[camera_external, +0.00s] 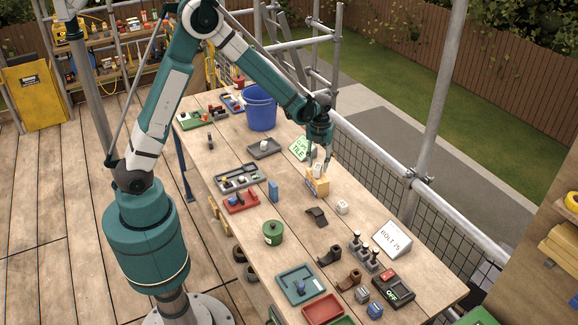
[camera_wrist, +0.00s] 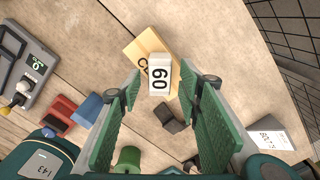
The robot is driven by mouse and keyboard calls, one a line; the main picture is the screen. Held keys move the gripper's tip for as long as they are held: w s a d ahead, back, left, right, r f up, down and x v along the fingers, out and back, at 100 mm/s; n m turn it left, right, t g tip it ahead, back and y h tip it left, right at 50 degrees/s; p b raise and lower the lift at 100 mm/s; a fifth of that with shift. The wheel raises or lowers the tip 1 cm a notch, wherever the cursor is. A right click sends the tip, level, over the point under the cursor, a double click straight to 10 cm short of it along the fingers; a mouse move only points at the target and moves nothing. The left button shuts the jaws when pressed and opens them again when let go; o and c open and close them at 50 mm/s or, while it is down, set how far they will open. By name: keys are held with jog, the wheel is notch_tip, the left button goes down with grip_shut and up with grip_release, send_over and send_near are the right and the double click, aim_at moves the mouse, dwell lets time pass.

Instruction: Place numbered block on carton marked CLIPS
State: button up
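A small white block (camera_wrist: 159,77) with black digits, reading 60 or 09, sits on the tan carton (camera_wrist: 140,50) in the wrist view. The carton's lettering starts with "CL"; the block covers the rest. In the external view the carton (camera_external: 317,186) stands on the table, with the white block (camera_external: 316,170) at its top. My gripper (camera_external: 317,166) is over the carton, pointing down. In the wrist view its green fingers (camera_wrist: 165,85) are spread apart, one on each side of the block, with gaps between.
A black bracket (camera_external: 316,216) and a white cube (camera_external: 342,207) lie close in front of the carton. A green sign (camera_external: 300,149) stands behind it. A blue block (camera_external: 273,191), grey tray (camera_external: 240,178) and green can (camera_external: 272,232) are to the left. The BOLT 25 sign (camera_external: 391,240) stands at front right.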

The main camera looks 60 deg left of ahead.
aim_at(318, 167)
notch_tip(318, 167, up, 9)
jog(key=shift+r, duration=0.2)
dwell(0.3)
jog(key=shift+s+r, duration=0.1)
dwell(0.6)
jog(key=s+a+r+n+t, duration=0.1)
jog(key=s+r+n+t, duration=0.2)
jog(key=s+r+n, duration=1.2)
jog(key=s+a+r+n+t, duration=0.1)
jog(key=s+n+t, duration=0.3)
jog(key=s+n, duration=0.8)
jog(key=s+r, duration=0.1)
jog(key=s, duration=0.7)
